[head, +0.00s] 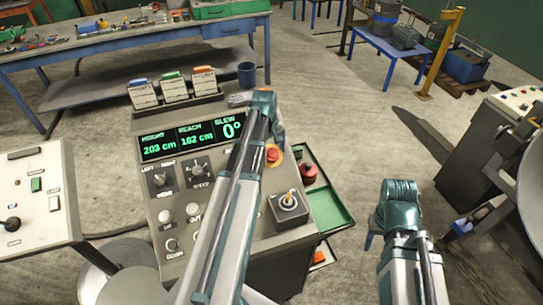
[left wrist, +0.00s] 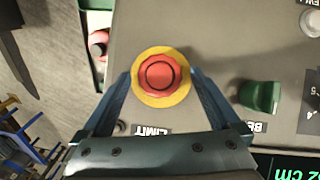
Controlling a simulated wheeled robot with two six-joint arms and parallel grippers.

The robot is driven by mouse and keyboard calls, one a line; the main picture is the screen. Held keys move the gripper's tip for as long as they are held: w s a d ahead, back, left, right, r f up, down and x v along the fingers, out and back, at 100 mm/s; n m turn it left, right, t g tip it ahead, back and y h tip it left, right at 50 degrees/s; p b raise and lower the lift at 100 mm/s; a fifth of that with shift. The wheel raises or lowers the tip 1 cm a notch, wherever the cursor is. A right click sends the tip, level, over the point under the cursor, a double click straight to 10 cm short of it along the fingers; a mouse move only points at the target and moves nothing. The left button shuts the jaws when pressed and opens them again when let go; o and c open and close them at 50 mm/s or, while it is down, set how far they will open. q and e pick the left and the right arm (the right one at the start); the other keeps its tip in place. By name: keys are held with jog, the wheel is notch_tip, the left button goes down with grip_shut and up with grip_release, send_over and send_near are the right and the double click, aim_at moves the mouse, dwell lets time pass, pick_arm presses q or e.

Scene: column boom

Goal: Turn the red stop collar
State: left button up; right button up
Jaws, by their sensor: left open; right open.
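The red stop collar (head: 272,155) is a round red knob on a yellow ring, on the sloped face of the grey console. In the left wrist view the collar (left wrist: 160,75) is in the middle, its yellow ring (left wrist: 160,101) around it. My left gripper (left wrist: 160,80) is open, with one finger on each side of the collar in that view. I cannot tell whether the fingers touch it or how high they are. In the head view my left arm lies across the console and hides part of its face. My right gripper (head: 370,240) is to the right of the console, over the floor.
The console display (head: 191,141) reads height 203 cm, reach 162 cm, slew 0°. A joystick (head: 289,202) stands below the collar. A green tray (head: 330,205) with another red knob (head: 309,172) is at the console's right side. A green switch (left wrist: 260,96) lies right of the collar.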

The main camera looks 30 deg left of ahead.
pick_arm(q)
jog(key=shift+c, duration=0.2)
jog(key=c, duration=1.3)
jog(key=shift+c, duration=0.2)
jog(key=shift+w+d+m+g+y, duration=0.15)
jog(key=shift+m+g+y, duration=0.3)
jog(key=shift+m, duration=0.55)
jog(key=shift+w+f+m+g+y, duration=0.1)
jog(key=shift+m+g+y, duration=0.3)
jog(key=shift+m, duration=0.7)
jog(key=shift+d+m+g+y+b, duration=0.15)
jog(key=shift+m+g+y+b, duration=0.3)
jog(key=shift+m, duration=0.55)
jog(key=shift+d+m+g+y+b, duration=0.1)
jog(key=shift+m+g+y+b, duration=0.1)
jog(key=shift+m+y, duration=0.6)
jog(key=shift+m, duration=0.4)
